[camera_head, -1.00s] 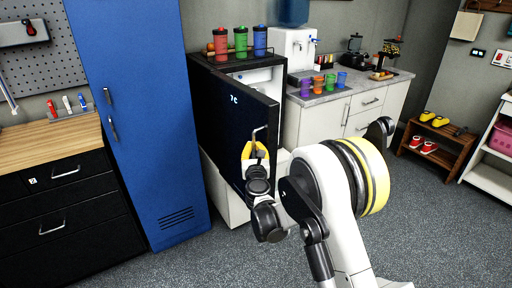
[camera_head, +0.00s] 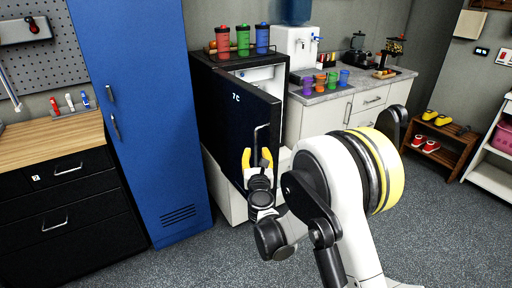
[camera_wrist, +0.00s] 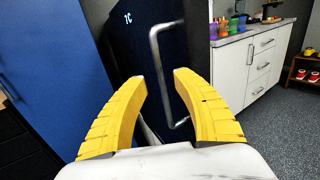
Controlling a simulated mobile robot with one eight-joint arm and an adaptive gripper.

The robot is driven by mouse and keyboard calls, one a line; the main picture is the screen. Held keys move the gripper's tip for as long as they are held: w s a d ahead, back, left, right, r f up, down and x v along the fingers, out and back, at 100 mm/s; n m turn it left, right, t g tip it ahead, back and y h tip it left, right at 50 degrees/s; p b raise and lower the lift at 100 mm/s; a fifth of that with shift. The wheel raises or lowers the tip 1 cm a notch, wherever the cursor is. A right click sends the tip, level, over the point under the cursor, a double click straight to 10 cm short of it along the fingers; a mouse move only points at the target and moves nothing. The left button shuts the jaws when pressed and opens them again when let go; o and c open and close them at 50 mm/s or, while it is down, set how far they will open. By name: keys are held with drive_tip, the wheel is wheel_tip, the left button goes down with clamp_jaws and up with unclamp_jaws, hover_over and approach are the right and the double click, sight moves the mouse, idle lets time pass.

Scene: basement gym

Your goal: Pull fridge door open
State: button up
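The small black fridge (camera_head: 207,62) has its dark door (camera_head: 232,125) standing ajar, with a light interior (camera_head: 262,76) showing past the door's top edge. A grey bar handle (camera_head: 256,134) is on the door near its free edge. It also shows in the wrist view (camera_wrist: 157,70). My gripper (camera_head: 256,156), with yellow fingers, is in front of the door by the lower part of the handle. In the wrist view my gripper (camera_wrist: 160,82) is open, and the handle bar shows between and beyond the fingertips, apparently not gripped.
Red, green and blue bottles (camera_head: 243,40) stand on the fridge top. A tall blue locker (camera_head: 140,110) is at the left. A white-fronted counter (camera_head: 330,118) with several cups is at the right. Grey floor (camera_head: 440,220) is open at front right.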

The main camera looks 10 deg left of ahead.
drive_tip(key=s+d, duration=0.1)
drive_tip(key=s, duration=0.5)
drive_tip(key=shift+s, duration=0.25)
drive_tip(key=s+d+r+n+g+y, duration=0.2)
drive_tip(key=s+d+r+n, duration=0.15)
drive_tip(key=r+n, duration=0.55)
drive_tip(key=s+d+r+n+g+y, duration=0.1)
drive_tip(key=s+d+r+n+y, duration=0.2)
drive_tip(key=r+n, duration=0.5)
drive_tip(key=s+d+f+n+g+h, duration=0.2)
drive_tip(key=s+d+f+n, duration=0.2)
drive_tip(key=s, duration=0.5)
drive_tip(key=s+d+f+n+g+h, duration=0.3)
drive_tip(key=s+d+f+n, duration=0.1)
drive_tip(key=s+d+n, duration=0.3)
drive_tip(key=s+d+f+n+g+h, duration=0.2)
drive_tip(key=s+d+n, duration=0.4)
drive_tip(key=s+d, duration=0.3)
drive_tip(key=shift+s+d+f+g+h, duration=0.2)
drive_tip(key=shift+s+f+g+h, duration=0.2)
drive_tip(key=shift+s+f, duration=0.45)
drive_tip(key=shift+w, duration=0.1)
